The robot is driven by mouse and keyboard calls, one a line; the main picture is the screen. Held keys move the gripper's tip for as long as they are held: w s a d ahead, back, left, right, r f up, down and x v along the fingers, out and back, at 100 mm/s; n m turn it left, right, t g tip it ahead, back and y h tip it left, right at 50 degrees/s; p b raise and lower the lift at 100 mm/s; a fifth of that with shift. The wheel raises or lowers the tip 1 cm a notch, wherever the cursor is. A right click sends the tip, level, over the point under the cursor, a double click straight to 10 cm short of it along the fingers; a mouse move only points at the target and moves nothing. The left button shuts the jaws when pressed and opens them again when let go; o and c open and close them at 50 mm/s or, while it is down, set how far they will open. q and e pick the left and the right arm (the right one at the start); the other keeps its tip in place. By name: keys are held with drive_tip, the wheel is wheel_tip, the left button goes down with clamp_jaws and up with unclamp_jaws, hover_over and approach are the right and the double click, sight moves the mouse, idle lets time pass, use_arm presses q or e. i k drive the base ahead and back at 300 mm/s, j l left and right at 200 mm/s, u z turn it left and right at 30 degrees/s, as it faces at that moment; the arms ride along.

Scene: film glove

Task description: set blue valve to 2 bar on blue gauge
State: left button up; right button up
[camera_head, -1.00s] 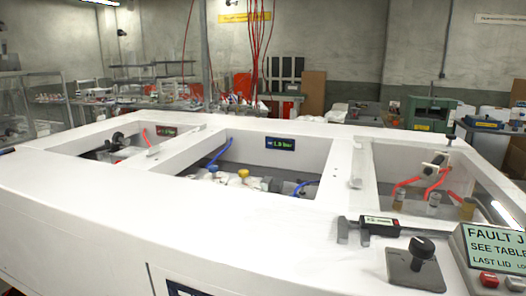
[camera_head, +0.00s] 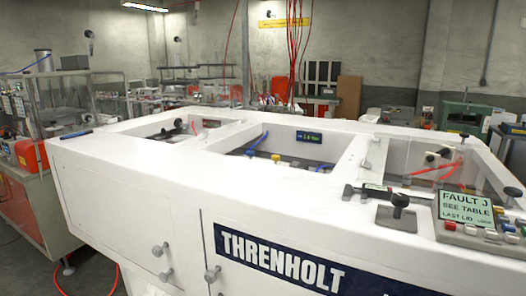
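The gauge is a small dark blue panel (camera_head: 308,136) with a lit green reading, on the back wall of the middle bay of the white machine. Its digits are too small to read surely. Blue tubing (camera_head: 258,143) bends down into this bay at its left. The lower part of the bay is hidden behind the machine's front rim. Neither of my grippers is in view.
The white machine top (camera_head: 150,150) is wide, with open bays at left, middle and right. A black caliper-like tool (camera_head: 375,191), a dark plate with a knob (camera_head: 397,212) and a fault display (camera_head: 466,207) stand at right. Floor shows at lower left.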

sight(251, 153)
drive_tip(key=z, duration=1.6)
drive_tip(key=j+z, duration=0.3)
drive_tip(key=z, duration=0.15)
drive_tip(key=k+j+z, duration=0.15)
drive_tip(key=z, duration=0.35)
drive_tip(key=k+j, duration=0.2)
drive_tip(key=j, duration=0.2)
drive_tip(key=k+j, duration=0.25)
drive_tip(key=j, duration=0.15)
drive_tip(key=k+j, duration=0.2)
drive_tip(key=j, duration=0.2)
drive_tip(key=k+j, duration=0.2)
drive_tip(key=j, duration=0.2)
drive_tip(key=k+j, duration=0.25)
drive_tip(key=j, duration=0.15)
